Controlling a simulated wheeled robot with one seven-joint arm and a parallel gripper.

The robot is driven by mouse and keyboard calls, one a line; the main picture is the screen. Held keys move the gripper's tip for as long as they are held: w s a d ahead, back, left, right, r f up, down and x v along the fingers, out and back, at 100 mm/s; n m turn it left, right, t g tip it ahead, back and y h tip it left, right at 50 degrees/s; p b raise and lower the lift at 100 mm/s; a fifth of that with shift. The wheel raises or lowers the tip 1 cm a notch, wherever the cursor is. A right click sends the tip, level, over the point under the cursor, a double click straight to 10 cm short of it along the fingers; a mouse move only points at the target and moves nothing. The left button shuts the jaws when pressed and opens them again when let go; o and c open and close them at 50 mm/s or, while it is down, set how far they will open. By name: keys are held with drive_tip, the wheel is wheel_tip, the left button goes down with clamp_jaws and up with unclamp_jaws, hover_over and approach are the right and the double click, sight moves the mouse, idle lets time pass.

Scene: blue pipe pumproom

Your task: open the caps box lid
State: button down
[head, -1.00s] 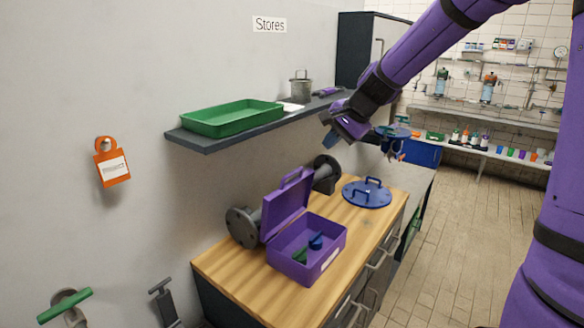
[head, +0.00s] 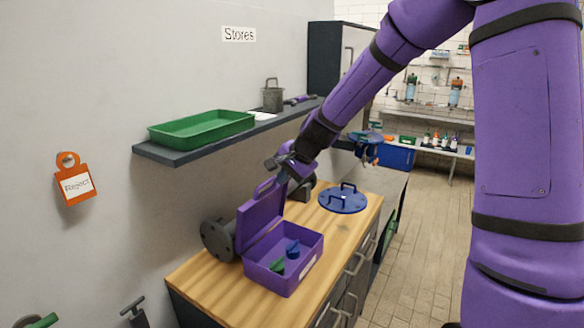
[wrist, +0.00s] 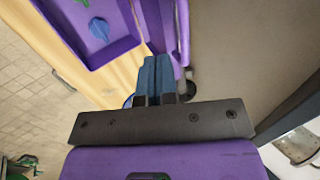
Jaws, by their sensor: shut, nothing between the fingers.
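The purple caps box (head: 284,262) stands on the wooden bench top with its lid (head: 260,219) swung up and leaning back toward the wall. A green cap (head: 277,265) and a blue cap (head: 293,249) lie inside. The lid's handle (head: 264,188) is at its top edge. My gripper (wrist: 157,62) is shut and empty, its blue fingertips together beside the raised lid. In the head view the gripper is just above and behind the lid's top, partly hidden. In the wrist view the box's open tray (wrist: 128,42) lies at upper left.
A dark flanged pipe piece (head: 217,240) lies behind the box. A blue round cover with handles (head: 343,198) sits further along the bench. The shelf (head: 175,157) above carries a green tray (head: 202,129) and a metal pot (head: 272,95). The bench front is clear.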

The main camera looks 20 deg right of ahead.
sight(274, 178)
drive_tip(key=shift+w+a+f, duration=0.3)
drive_tip(key=shift+w+a, duration=0.2)
drive_tip(key=shift+w, duration=0.2)
drive_tip(key=shift+w+a+f, duration=0.3)
drive_tip(key=shift+w+a, duration=0.15)
drive_tip(key=shift+w, duration=0.2)
drive_tip(key=shift+a, duration=0.1)
drive_tip(key=w+a, duration=0.3)
drive_tip(key=w, duration=0.2)
drive_tip(key=shift+a+r, duration=0.2)
drive_tip(key=shift+r, duration=0.05)
